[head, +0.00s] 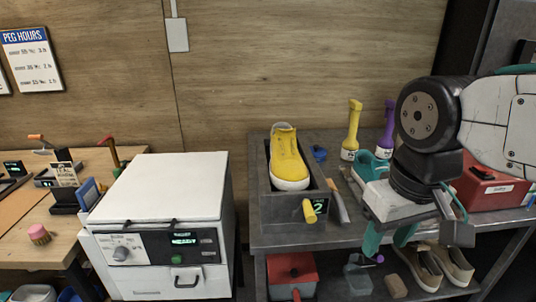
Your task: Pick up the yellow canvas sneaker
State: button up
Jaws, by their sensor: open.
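The yellow canvas sneaker (287,158) sits in a grey open-topped box (262,180) marked 2, on the left end of the grey metal bench. Its white toe points toward the front and its heel end is raised at the back. My gripper (388,238) is to the right of the box, near the bench's front edge. Its teal fingers point down, are open and hold nothing that I can see. The gripper is clear of the sneaker.
A red box (495,188) sits at right, partly behind my arm. A white cabinet machine (165,190) stands left. Beige shoes (425,268) lie on the lower shelf.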

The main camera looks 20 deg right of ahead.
aim_at(287, 172)
jog(key=u, duration=0.75)
jog(key=k, duration=1.1)
jog(key=u, duration=1.55)
jog(key=i, duration=1.7)
jog(key=z, duration=0.55)
jog(key=i, duration=0.9)
jog(key=z, duration=1.55)
jog(key=i, duration=0.7)
jog(key=z, duration=0.7)
